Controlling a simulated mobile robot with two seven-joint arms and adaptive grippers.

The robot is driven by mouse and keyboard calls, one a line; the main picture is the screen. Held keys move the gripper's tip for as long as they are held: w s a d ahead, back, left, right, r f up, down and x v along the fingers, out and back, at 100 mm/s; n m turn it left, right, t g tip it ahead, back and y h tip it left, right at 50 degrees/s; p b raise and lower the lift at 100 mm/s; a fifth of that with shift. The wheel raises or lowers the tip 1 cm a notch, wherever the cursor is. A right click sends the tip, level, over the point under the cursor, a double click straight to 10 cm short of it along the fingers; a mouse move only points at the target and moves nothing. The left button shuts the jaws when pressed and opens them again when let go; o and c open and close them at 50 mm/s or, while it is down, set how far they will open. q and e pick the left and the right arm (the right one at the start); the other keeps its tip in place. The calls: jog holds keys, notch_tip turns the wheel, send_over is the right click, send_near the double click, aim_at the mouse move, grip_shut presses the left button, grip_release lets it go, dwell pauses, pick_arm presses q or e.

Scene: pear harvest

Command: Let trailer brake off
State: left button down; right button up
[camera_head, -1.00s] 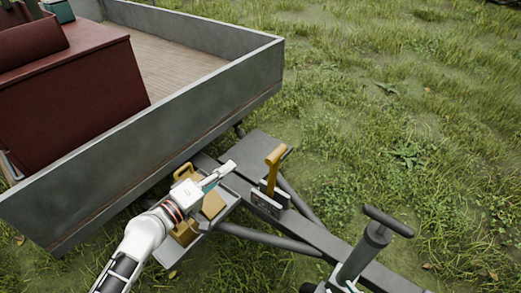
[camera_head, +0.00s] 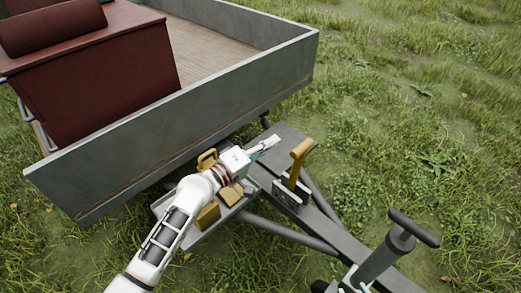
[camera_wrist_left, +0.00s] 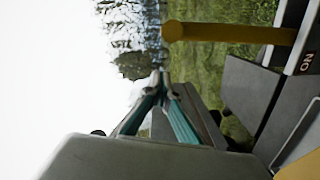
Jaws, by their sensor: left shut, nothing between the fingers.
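The trailer brake lever (camera_head: 299,160) is a yellow handle standing up, slightly tilted, from a grey bracket (camera_head: 291,193) on the drawbar. In the left wrist view the yellow lever (camera_wrist_left: 230,34) lies across the upper right, near a plate marked "ON". My left gripper (camera_head: 274,142) is shut and empty, to the left of the lever's top and apart from it. Its fingertips (camera_wrist_left: 160,74) meet in the wrist view. My right gripper is not in view.
The grey trailer bed (camera_head: 190,130) with a dark red box (camera_head: 110,80) stands behind my left arm. A tray (camera_head: 205,232) with yellow chocks (camera_head: 208,215) lies under the arm. A jack with a black handle (camera_head: 414,228) rises at the lower right. Grass surrounds the drawbar.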

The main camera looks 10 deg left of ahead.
pick_arm(q)
jog(key=d, duration=0.2)
jog(key=d+f, duration=0.1)
jog(key=d, duration=0.2)
jog(key=shift+w+d, duration=0.15)
jog(key=shift+w, duration=0.05)
jog(key=shift+f, duration=0.1)
